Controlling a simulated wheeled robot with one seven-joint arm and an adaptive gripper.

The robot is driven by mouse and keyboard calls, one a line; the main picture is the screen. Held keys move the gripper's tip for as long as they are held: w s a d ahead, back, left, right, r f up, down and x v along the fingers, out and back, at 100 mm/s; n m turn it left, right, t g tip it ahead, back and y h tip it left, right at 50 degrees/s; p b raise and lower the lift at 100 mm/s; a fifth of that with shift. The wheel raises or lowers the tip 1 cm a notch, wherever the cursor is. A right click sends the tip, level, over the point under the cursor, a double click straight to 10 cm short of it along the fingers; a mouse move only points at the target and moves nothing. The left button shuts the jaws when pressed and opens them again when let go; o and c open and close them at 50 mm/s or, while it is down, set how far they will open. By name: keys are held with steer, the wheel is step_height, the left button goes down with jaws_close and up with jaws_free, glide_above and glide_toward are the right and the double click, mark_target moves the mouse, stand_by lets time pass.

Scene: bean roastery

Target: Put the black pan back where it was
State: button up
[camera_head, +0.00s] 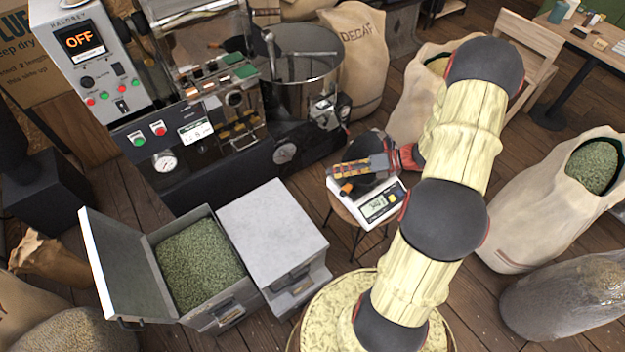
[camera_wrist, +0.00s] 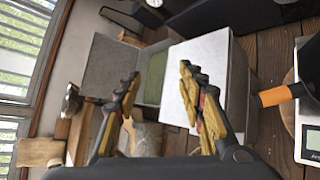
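The black pan (camera_head: 371,146) rests on a white digital scale (camera_head: 391,206), which stands on a small wooden stool (camera_head: 345,212). My gripper partly hides the pan in the head view. In the wrist view only the orange grip of the pan's handle (camera_wrist: 272,97) and a dark part of it show at the right edge, over the scale (camera_wrist: 311,140). My gripper (camera_head: 346,170) is above the scale in the head view, its fingers pointing left. In the wrist view my gripper (camera_wrist: 160,92) has its fingers spread with nothing between them, and the pan lies to their right.
An open bin of green beans (camera_head: 198,262) and a closed grey-white bin (camera_head: 270,232) stand left of the stool. The roaster (camera_head: 215,125), its display reading OFF, is behind them. Bean sacks (camera_head: 357,60) (camera_head: 545,205) stand behind and to the right. Wooden floor shows between.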

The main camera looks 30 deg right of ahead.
steer(key=s+a+r+n+g+h, duration=0.2)
steer(key=s+a+r+n+g, duration=0.1)
steer(key=a+r+n, duration=0.55)
steer(key=s+a+r+n+g+h, duration=0.2)
steer(key=a+r+n+g, duration=0.1)
steer(key=a+r+n, duration=0.55)
steer(key=s+a+r+n+t+h, duration=0.3)
steer(key=s+r+n+h, duration=0.3)
steer(key=s+r+n, duration=0.6)
steer(key=r+n, duration=0.1)
steer(key=n, duration=0.6)
steer(key=shift+t, duration=0.4)
steer(key=shift+w+a+r+n, duration=0.1)
steer(key=shift+n, duration=0.2)
